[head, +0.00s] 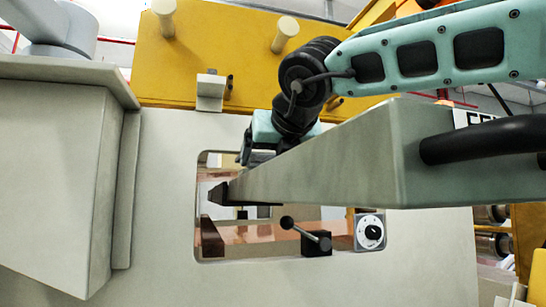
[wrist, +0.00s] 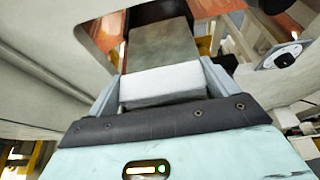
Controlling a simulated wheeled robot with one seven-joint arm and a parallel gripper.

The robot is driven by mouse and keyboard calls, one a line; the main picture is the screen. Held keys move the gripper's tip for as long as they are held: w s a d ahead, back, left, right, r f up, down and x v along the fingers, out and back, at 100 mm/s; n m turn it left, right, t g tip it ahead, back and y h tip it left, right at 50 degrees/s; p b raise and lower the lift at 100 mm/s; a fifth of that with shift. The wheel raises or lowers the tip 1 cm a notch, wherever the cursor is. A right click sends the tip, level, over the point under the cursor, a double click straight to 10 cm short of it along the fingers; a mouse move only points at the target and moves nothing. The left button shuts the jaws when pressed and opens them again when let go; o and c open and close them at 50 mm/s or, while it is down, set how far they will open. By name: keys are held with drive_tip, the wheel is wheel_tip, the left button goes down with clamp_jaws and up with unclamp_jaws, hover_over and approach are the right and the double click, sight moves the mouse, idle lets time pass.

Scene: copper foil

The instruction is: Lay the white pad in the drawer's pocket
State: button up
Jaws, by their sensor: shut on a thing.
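My gripper (wrist: 162,88) is shut on the white pad (wrist: 162,82), which sits between its two pale blue fingers in the wrist view. In the head view my gripper (head: 256,157) is above the far end of the beige drawer (head: 335,165), partly behind its side wall. The drawer sticks out towards the camera and has a black handle (head: 485,140). Its inside and the pocket are hidden in the head view. A dull grey-brown flat surface (wrist: 160,45) lies just beyond the pad in the wrist view; I cannot tell whether it is the pocket.
A pale machine panel (head: 430,250) has a window with copper foil (head: 265,234) behind it. A black lever (head: 305,235) and a dial (head: 369,231) stand at the window's lower right. A beige box (head: 55,180) juts out at left. Yellow plate (head: 220,50) with pegs stands above.

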drive_tip(key=shift+f+b, duration=0.3)
drive_tip(key=shift+f, duration=0.2)
drive_tip(key=shift+f, duration=0.1)
drive_tip(key=o, duration=0.9)
drive_tip(key=shift+f, duration=0.1)
drive_tip(key=shift+r, duration=0.2)
drive_tip(key=b+v, duration=0.1)
drive_tip(key=v, duration=0.3)
drive_tip(key=b+v, duration=0.1)
drive_tip(key=v, duration=0.3)
drive_tip(key=r+b+v, duration=0.1)
drive_tip(key=v, duration=0.3)
